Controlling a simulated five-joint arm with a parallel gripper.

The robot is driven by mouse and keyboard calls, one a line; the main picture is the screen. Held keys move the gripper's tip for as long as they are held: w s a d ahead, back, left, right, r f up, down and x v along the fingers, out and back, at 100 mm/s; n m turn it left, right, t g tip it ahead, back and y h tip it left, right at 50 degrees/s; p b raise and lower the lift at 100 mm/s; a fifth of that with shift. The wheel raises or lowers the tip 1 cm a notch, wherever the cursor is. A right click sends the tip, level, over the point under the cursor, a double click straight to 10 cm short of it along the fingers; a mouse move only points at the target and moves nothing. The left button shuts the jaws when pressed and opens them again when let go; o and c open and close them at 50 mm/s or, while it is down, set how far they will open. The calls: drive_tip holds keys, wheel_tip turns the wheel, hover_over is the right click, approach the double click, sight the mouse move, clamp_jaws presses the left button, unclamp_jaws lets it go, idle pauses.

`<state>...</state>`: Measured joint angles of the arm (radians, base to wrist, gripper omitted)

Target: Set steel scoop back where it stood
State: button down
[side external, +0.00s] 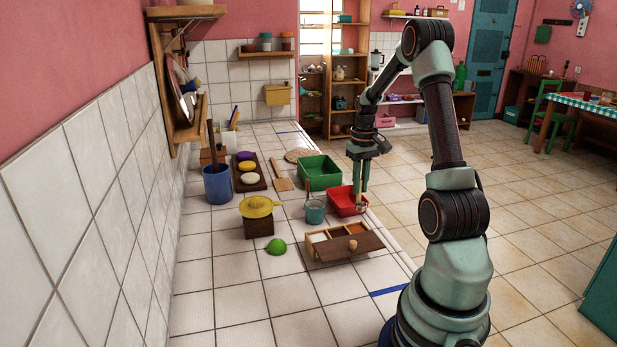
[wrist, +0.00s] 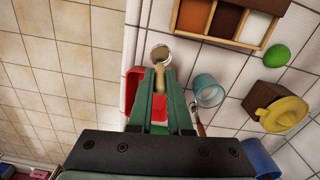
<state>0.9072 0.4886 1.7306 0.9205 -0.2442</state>
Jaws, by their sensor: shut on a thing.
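The steel scoop (side external: 361,205) is in my gripper. In the wrist view its round steel-rimmed bowl (wrist: 160,54) sits just beyond the fingertips, and its pale wooden handle runs between the fingers. The inside of the bowl looks pale tan. My gripper (side external: 361,187) points down and is shut on the handle; its fingers also show in the wrist view (wrist: 160,82). The scoop is at the near right of the red tray (side external: 340,199). I cannot tell whether it touches anything below. The fingers hide part of the tray (wrist: 130,92) in the wrist view.
A teal pail (side external: 315,213) stands left of the red tray, with the green bin (side external: 318,172) behind. A wooden box with compartments (side external: 345,252) is in front. The front tiles are clear.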

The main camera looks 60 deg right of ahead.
sight(359, 202)
drive_tip(key=shift+f, duration=2.55)
drive_tip(key=shift+f, duration=0.35)
drive_tip(key=c, duration=0.8)
unclamp_jaws()
drive_tip(key=shift+o, duration=0.2)
drive_tip(key=shift+r, duration=3.5)
